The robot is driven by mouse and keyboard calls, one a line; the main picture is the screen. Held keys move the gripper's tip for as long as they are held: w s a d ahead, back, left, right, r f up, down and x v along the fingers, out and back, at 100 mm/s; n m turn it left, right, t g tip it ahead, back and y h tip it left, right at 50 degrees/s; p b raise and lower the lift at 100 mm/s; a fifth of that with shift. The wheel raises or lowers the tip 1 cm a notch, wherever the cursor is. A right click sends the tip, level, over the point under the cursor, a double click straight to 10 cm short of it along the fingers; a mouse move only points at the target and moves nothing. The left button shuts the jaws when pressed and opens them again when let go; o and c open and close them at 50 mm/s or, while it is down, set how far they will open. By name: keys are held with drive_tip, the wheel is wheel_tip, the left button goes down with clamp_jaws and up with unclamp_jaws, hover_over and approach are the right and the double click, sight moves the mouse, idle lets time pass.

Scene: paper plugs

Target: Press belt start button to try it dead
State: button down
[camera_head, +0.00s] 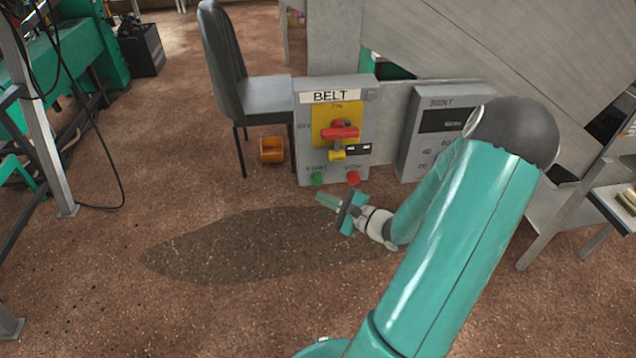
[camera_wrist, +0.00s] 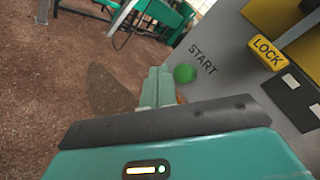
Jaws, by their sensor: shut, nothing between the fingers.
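The grey belt control box (camera_head: 306,140) stands ahead, labelled BELT. Its green START button (camera_head: 317,179) is at the lower left of its face, with a red button (camera_head: 353,178) to the right. A red switch handle (camera_head: 341,132) sits on a yellow plate, with a yellow LOCK tag (camera_head: 337,155) below it. My gripper (camera_head: 322,200) is shut and empty, just below and in front of the START button. In the wrist view, the green button (camera_wrist: 184,73) shows just beyond and right of my fingertips (camera_wrist: 157,76). I cannot tell whether they touch.
A green bench (camera_head: 65,60) stands at far left. The brown floor between is clear.

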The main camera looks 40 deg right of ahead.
sight(314, 184)
drive_tip(key=shift+w+d, duration=0.55)
drive_tip(key=shift+w, duration=0.35)
drive_tip(key=shift+w+d, duration=0.1)
idle(1.3)
drive_tip(key=shift+w+d, duration=0.15)
drive_tip(key=shift+w, duration=0.05)
drive_tip(key=shift+w+d, duration=0.3)
drive_tip(key=shift+w, duration=0.15)
idle(0.9)
drive_tip(key=shift+s, duration=0.1)
drive_tip(key=shift+s+a, duration=0.55)
drive_tip(key=shift+s, duration=0.1)
drive_tip(key=shift+s+a, duration=0.7)
drive_tip(key=shift+s, duration=0.35)
drive_tip(key=shift+s+a, duration=0.7)
drive_tip(key=shift+s, duration=0.35)
